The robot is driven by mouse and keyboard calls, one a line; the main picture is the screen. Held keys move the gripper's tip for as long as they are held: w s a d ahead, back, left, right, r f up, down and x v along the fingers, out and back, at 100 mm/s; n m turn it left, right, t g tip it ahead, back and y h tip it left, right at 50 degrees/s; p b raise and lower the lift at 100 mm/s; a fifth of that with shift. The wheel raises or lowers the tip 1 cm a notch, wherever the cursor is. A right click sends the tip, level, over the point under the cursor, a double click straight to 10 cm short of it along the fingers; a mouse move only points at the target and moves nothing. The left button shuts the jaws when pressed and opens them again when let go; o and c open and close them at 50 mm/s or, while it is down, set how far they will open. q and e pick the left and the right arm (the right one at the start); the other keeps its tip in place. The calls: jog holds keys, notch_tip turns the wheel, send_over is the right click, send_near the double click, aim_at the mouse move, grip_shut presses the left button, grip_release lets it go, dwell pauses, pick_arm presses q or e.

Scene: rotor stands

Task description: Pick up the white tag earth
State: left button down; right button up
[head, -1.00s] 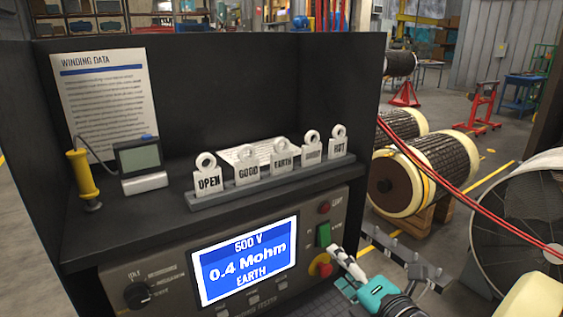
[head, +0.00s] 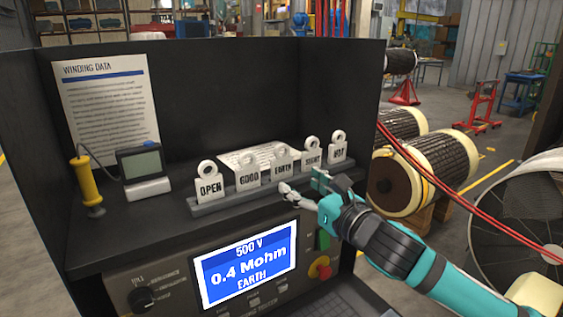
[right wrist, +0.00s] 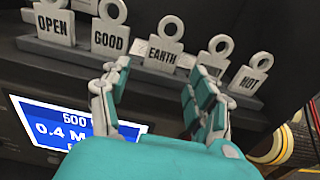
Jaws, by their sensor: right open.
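The white EARTH tag (head: 283,168) stands upright in a grey rack (head: 208,208) on the tester's shelf, third from the left, with a ring on top. It also shows in the right wrist view (right wrist: 161,58), ahead of and between the fingertips. My right gripper (head: 301,183) is open and empty, just in front of the rack, its fingers pointing at the tag but apart from it. In the right wrist view its fingers (right wrist: 155,80) are spread. My left gripper is not in view.
OPEN (head: 209,188) and GOOD (head: 248,178) tags stand left of EARTH. Another tag (head: 312,161) and the HOT tag (head: 339,152) stand close on its right. A lit screen (head: 246,264) is below the shelf. A yellow-handled probe (head: 85,183) and meter (head: 141,165) are at left.

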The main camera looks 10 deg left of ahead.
aim_at(283, 166)
jog(key=x, duration=0.3)
jog(key=shift+w+a+r+p, duration=0.1)
jog(key=shift+w+a+p, duration=0.1)
jog(key=shift+p, duration=0.15)
jog(key=shift+w+a+r+p, duration=0.15)
jog(key=shift+w+a+p, duration=0.15)
jog(key=shift+w, duration=0.05)
jog(key=p+x, duration=0.1)
jog(key=x, duration=0.2)
jog(key=shift+w+a+r+p, duration=0.1)
jog(key=shift+w+r+p, duration=0.05)
jog(key=shift+w+p, duration=0.15)
jog(key=shift+w+a, duration=0.3)
jog(key=shift+a, duration=0.1)
jog(key=c, duration=0.7)
jog(key=shift+o, duration=0.2)
jog(key=shift+d, duration=0.1)
notch_tip(283, 166, up, 10)
jog(key=shift+f+b, duration=0.1)
jog(key=shift+b, duration=0.65)
